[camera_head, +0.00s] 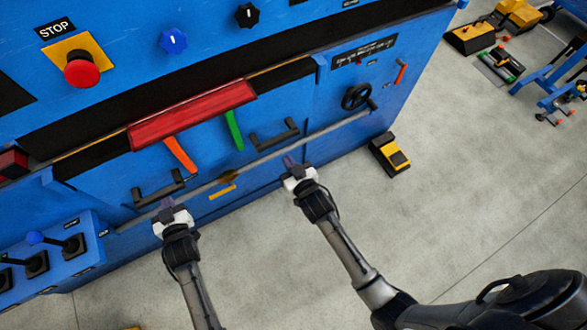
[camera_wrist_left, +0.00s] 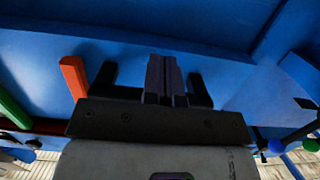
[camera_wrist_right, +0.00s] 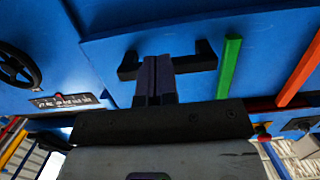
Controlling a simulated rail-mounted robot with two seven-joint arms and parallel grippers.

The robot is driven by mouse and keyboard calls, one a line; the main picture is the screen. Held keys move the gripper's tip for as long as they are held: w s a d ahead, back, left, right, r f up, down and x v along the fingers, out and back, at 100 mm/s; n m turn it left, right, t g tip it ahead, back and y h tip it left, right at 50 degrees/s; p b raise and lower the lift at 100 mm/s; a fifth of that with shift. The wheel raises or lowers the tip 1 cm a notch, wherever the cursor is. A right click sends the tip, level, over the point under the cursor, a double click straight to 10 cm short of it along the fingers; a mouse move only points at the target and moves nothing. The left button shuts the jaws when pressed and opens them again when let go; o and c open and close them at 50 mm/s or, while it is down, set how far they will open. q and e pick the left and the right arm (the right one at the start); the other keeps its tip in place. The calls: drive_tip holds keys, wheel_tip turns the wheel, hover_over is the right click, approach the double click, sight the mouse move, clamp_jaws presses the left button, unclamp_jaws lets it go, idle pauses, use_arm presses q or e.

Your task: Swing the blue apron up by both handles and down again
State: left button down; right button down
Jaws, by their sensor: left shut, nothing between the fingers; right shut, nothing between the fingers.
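The blue apron (camera_head: 207,150) is a panel on the front of the blue machine, hanging down. It carries two black U-shaped handles, a left handle (camera_head: 160,190) and a right handle (camera_head: 274,134). My left gripper (camera_head: 168,205) is shut and empty, just below the left handle in the head view. In the left wrist view its fingers (camera_wrist_left: 163,78) partly cover that handle (camera_wrist_left: 104,78). My right gripper (camera_head: 290,161) is shut and empty below the right handle. In the right wrist view its fingers (camera_wrist_right: 156,78) overlap that handle (camera_wrist_right: 205,56). Contact cannot be told.
An orange lever (camera_head: 181,154) and a green lever (camera_head: 234,130) hang between the handles under a red bar (camera_head: 193,114). A grey rod (camera_head: 325,130) runs along the front. A black handwheel (camera_head: 356,96) is at right. A yellow-black box (camera_head: 390,154) stands on open floor.

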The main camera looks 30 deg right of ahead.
drive_tip(key=shift+w+f, duration=0.15)
drive_tip(key=shift+w, duration=1.2)
drive_tip(key=shift+w+f, duration=0.15)
drive_tip(key=shift+w, duration=1.2)
use_arm(q)
drive_tip(key=shift+r, duration=0.45)
use_arm(e)
drive_tip(key=shift+r, duration=0.45)
